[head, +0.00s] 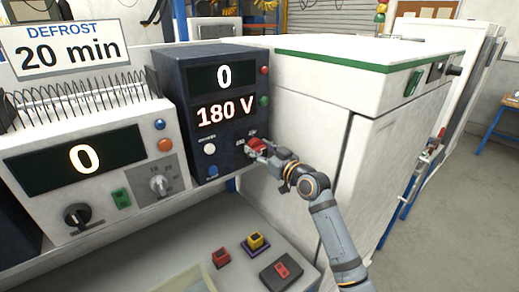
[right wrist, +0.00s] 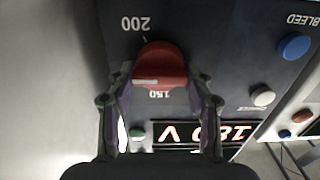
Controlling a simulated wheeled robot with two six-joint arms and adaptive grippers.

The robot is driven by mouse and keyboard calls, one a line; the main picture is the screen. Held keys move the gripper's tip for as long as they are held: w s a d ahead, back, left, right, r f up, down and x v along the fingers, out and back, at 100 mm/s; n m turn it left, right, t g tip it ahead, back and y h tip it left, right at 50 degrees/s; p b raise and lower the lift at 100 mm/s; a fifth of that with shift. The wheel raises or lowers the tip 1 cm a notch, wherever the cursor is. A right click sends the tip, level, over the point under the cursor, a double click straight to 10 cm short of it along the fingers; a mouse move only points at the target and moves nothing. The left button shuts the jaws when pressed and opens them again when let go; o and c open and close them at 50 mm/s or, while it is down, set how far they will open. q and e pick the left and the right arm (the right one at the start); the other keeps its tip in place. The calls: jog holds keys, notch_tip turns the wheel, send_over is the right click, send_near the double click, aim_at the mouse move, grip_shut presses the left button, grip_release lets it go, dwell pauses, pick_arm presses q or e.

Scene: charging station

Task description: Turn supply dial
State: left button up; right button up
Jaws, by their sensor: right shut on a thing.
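The red supply dial (head: 256,143) sits low on the right of the dark blue unit's front. In the right wrist view the dial (right wrist: 160,64) shows from close up and upside down, with a pale mark on it and the labels 200 and 150 beside it. My right gripper (head: 259,150) is shut on the dial, one finger on each side, as the right wrist view also shows. The dark unit (head: 226,158) has an upper display (head: 224,76) reading 0 and a lower display (head: 224,112) reading 180 V. My left gripper is not in view.
A white unit (head: 60,190) with a black knob and a grey knob (head: 158,185) stands to the left. A white button (right wrist: 263,97) and a blue one (right wrist: 294,46) are near the dial. A white cabinet (head: 300,165) stands close on the right. Red and yellow buttons lie below.

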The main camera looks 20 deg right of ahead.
jog(key=shift+m, duration=0.3)
jog(key=shift+r+m+p, duration=0.1)
jog(key=shift+m+p, duration=0.65)
jog(key=shift+m, duration=0.45)
jog(key=shift+d+m+p, duration=0.1)
jog(key=shift+m+p, duration=0.55)
jog(key=shift+m, duration=0.75)
jog(key=o, duration=1.1)
jog(key=shift+o, duration=0.2)
